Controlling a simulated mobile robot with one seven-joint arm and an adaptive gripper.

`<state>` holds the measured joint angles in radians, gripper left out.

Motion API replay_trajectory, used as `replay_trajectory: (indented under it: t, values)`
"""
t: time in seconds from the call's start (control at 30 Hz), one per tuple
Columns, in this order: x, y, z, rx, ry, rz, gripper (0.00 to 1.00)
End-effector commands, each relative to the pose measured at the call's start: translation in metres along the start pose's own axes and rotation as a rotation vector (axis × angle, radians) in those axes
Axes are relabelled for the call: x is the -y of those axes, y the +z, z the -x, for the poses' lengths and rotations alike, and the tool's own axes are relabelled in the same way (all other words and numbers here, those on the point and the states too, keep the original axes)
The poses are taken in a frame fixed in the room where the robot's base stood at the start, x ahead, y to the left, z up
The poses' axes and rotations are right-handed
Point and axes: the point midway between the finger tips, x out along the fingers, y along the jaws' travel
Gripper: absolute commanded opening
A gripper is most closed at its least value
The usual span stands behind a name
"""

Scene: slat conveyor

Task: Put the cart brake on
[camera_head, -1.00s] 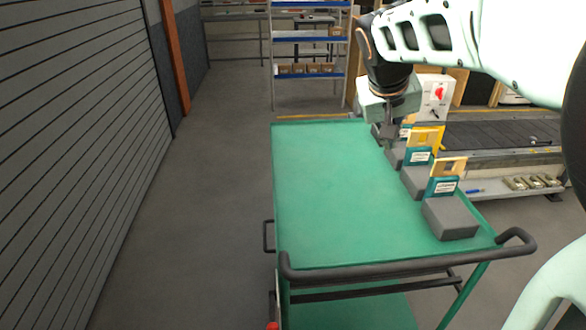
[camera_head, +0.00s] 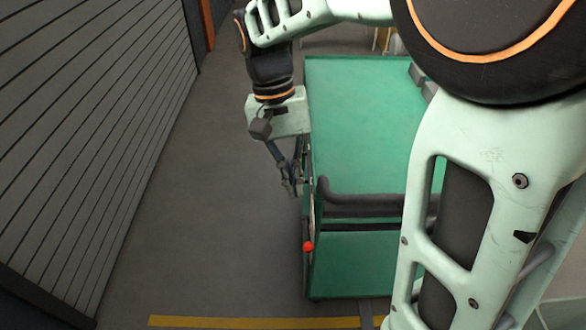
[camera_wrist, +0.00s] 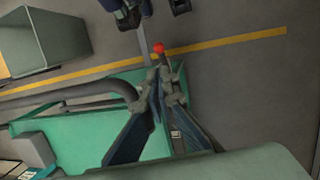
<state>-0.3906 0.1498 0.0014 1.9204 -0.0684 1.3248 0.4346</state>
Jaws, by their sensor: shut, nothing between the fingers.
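The green cart (camera_head: 365,120) stands below and to the right of my gripper in the head view. A brake lever with a red knob (camera_head: 308,246) is at the cart's left side, low near the handle end. The red knob also shows in the wrist view (camera_wrist: 158,48), just beyond the fingertips. My gripper (camera_head: 291,188) is shut and empty, beside the cart's left edge and above the knob in the picture. In the wrist view its fingertips (camera_wrist: 162,84) point toward the knob; I cannot tell whether they touch the lever.
The cart's dark handle bar (camera_head: 360,198) runs close to the right of my gripper. A slatted shutter wall (camera_head: 90,130) stands at the left, with clear grey floor between it and the cart. A yellow floor line (camera_head: 250,322) crosses in front. My arm hides the cart's right side.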

Motion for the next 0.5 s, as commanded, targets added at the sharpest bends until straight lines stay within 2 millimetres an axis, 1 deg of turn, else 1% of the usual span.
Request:
replay_trajectory:
  t: [0.33,0.43,0.5]
  values:
    - [0.0,0.0,-0.003,0.0,0.0,0.0,0.0]
    - [0.0,0.0,-0.011,0.002,0.001,0.0,0.0]
    - [0.0,0.0,-0.022,0.002,0.001,0.0,0.0]
